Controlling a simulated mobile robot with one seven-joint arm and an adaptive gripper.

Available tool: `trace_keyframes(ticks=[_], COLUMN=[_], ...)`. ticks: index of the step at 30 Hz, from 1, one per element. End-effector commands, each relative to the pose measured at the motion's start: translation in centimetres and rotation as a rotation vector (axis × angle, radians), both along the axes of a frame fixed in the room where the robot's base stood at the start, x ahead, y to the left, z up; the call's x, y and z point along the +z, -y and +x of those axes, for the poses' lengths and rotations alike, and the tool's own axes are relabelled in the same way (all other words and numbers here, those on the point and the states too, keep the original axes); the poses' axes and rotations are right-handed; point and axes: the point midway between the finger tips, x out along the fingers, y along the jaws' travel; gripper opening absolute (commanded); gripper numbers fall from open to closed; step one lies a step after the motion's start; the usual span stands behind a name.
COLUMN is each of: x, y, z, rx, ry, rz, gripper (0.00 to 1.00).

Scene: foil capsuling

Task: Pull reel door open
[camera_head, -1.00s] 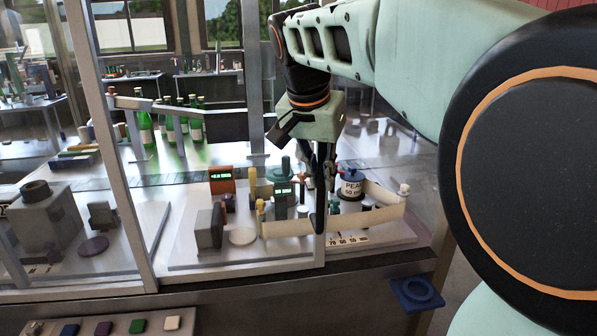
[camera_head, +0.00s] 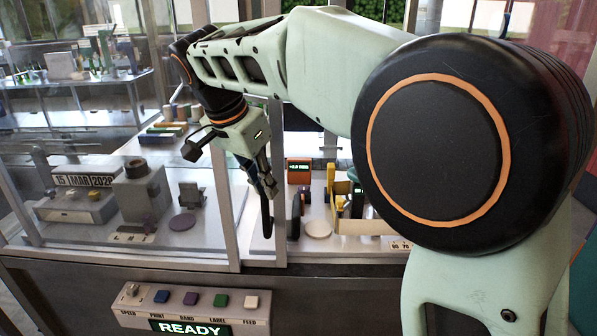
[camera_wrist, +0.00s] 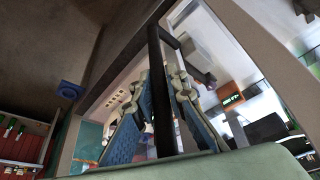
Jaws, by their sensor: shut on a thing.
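The reel door is a clear panel in a pale metal frame (camera_head: 279,180) on the front of the machine. Its handle (camera_head: 267,222) is a dark upright bar. My gripper (camera_head: 268,192) points down at the door's edge and is shut on the handle. In the wrist view, the dark bar (camera_wrist: 160,100) runs between my two blue-padded fingers (camera_wrist: 162,115). The lower part of the handle shows below my fingers in the head view. Part of the opening on the right is hidden behind my arm.
An orange display unit (camera_head: 299,172) and a white disc (camera_head: 318,228) stand on the bench right of the door edge. A date-stamp unit (camera_head: 85,181) sits behind glass at left. A button panel (camera_head: 190,308) reading READY juts out below.

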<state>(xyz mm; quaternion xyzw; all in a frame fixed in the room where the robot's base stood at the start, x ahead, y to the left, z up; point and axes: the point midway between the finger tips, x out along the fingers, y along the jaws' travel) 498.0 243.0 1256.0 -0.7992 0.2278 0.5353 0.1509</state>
Motion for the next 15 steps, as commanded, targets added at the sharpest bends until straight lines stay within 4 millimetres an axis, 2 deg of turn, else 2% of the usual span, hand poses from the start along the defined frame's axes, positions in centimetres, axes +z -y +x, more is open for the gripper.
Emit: trace_keyframes(ticks=[1, 6, 15], x=[0.3, 0.2, 0.1], y=[-1.0, -2.5, -3.0], z=[0.0, -0.1, 0.0], rx=[0.006, 0.002, -0.001], ry=[0.002, 0.002, 0.003], rz=[0.003, 0.002, 0.001], gripper=[0.0, 0.0, 0.0])
